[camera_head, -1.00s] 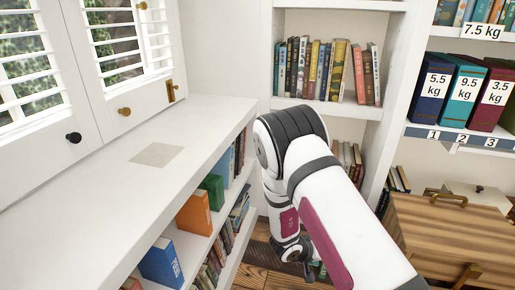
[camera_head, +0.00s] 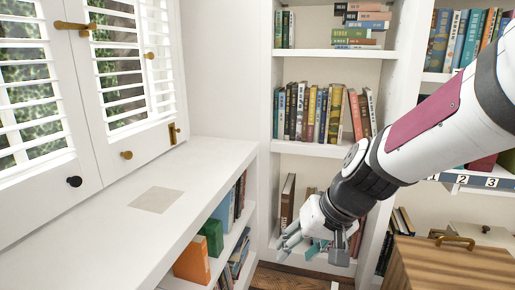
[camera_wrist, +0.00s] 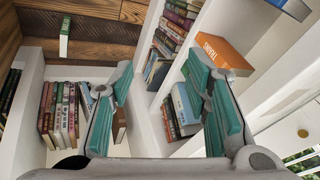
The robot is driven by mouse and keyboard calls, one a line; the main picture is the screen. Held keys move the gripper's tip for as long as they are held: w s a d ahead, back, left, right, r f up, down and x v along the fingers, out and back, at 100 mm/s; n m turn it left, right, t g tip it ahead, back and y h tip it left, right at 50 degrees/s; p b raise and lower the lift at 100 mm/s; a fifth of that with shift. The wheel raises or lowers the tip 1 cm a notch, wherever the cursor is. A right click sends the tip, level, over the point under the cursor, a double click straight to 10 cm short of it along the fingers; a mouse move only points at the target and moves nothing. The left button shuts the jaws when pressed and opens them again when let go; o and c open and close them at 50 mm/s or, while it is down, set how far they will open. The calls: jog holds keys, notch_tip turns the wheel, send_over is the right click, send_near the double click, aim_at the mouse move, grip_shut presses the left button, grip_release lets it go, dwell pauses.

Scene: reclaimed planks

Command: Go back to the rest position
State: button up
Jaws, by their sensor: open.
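My gripper (camera_head: 303,240) hangs in front of the lower part of the back bookcase in the head view, beyond the end of the white counter. In the wrist view my gripper (camera_wrist: 160,100) shows two teal-padded fingers spread apart, with nothing held between them. My arm comes in from the right side of the head view and slopes down to the gripper.
A white counter (camera_head: 105,215) with a beige square (camera_head: 157,200) runs along the left under shuttered windows. An orange book (camera_head: 192,260) stands on the shelf below. A back bookcase (camera_head: 335,150) holds several books. A wooden chest (camera_head: 455,265) stands at lower right.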

jog(key=s+d+r+g+h, duration=0.15)
jog(key=s+d, duration=0.25)
jog(key=s, duration=0.5)
jog(key=s+d+r+g+h, duration=0.1)
jog(key=s+d+r, duration=0.15)
jog(key=s, duration=0.75)
jog(key=s+d+r+g+h, duration=0.1)
jog(key=s+d+r+h, duration=0.1)
jog(key=s+d, duration=0.5)
notch_tip(320, 180, up, 40)
jog(key=s+a+t+p, duration=0.1)
jog(key=t+p, duration=0.3)
jog(key=p, duration=3.4)
jog(key=shift+s+a+f, duration=0.2)
jog(key=shift+s+a, duration=0.15)
jog(key=shift+a, duration=0.4)
jog(key=shift+y, duration=0.25)
